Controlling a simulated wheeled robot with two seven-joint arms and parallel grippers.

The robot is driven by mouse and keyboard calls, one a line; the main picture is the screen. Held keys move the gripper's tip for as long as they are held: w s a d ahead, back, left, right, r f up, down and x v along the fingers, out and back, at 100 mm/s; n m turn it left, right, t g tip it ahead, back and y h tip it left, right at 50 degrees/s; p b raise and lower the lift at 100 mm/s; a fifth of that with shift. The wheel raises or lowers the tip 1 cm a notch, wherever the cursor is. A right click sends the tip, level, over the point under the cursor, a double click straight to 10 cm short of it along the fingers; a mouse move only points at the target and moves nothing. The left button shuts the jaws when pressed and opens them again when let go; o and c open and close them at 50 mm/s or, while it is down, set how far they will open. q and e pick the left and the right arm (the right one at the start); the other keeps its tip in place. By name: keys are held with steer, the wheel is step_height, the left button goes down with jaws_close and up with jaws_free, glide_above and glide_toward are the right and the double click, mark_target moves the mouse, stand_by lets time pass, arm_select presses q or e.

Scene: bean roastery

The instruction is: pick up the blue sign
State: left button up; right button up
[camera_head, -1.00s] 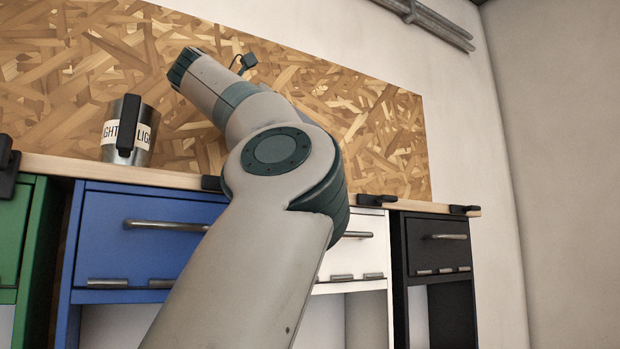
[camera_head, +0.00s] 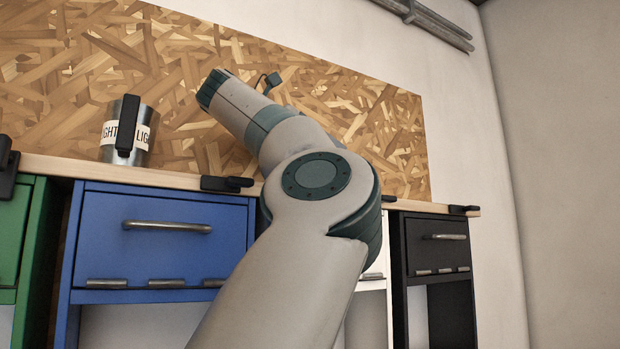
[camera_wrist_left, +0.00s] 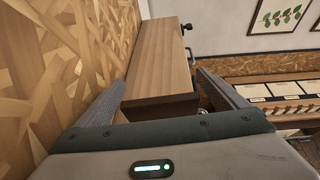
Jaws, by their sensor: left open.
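I see no blue sign in either view. My arm crosses the middle of the head view, and no gripper shows at its visible end. In the left wrist view my left gripper (camera_wrist_left: 160,80) is open, with its two fingers apart and nothing held between them. Beyond and below the fingers lies a wooden top (camera_wrist_left: 162,55), beside a wood-chip board. My right gripper is not in view.
A metal can (camera_head: 142,143) with a "LIGHT" label and black handle stands on the wooden bench top (camera_head: 120,173). Black clips (camera_head: 226,184) sit along its front edge. Below are green, blue (camera_head: 160,235), white and black (camera_head: 437,243) drawer units. A wood-chip board (camera_head: 60,90) stands behind.

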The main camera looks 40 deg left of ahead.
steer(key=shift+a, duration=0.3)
arm_select(q)
steer(key=c, duration=1.2)
steer(key=shift+o, duration=0.2)
steer(key=shift+r, duration=0.25)
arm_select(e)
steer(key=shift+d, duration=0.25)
arm_select(q)
steer(key=shift+r, duration=0.8)
steer(key=s+d+r+b, duration=0.1)
steer(key=s+d+r, duration=0.4)
steer(key=d+r, duration=0.4)
steer(key=shift+d, duration=0.65)
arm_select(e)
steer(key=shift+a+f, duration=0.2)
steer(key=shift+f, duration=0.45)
arm_select(q)
steer(key=shift+d, duration=0.15)
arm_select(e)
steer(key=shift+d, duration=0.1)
